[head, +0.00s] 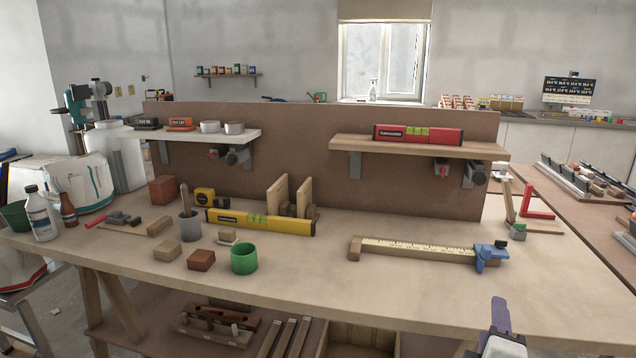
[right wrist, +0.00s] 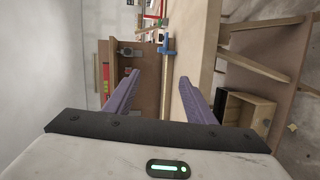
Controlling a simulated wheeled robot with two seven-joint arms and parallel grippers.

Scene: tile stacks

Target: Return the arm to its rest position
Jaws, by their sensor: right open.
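My right gripper (head: 500,318) shows at the bottom right of the head view, in front of the workbench's front edge. In the right wrist view its two purple fingers (right wrist: 156,98) stand wide apart with nothing between them. The workbench (head: 330,285) lies beyond the fingers in that view, turned on its side. My left gripper is in neither view. No tile stack can be clearly made out; a tan block (head: 167,251) and a red-brown block (head: 201,260) lie on the bench at the left.
A wooden gauge with a blue clamp (head: 487,255) lies on the right half of the bench. A green cup (head: 244,259), a yellow level (head: 262,222) and bottles (head: 40,214) stand further left. Two shelves (head: 420,146) hang on the back panel. The bench's front right is clear.

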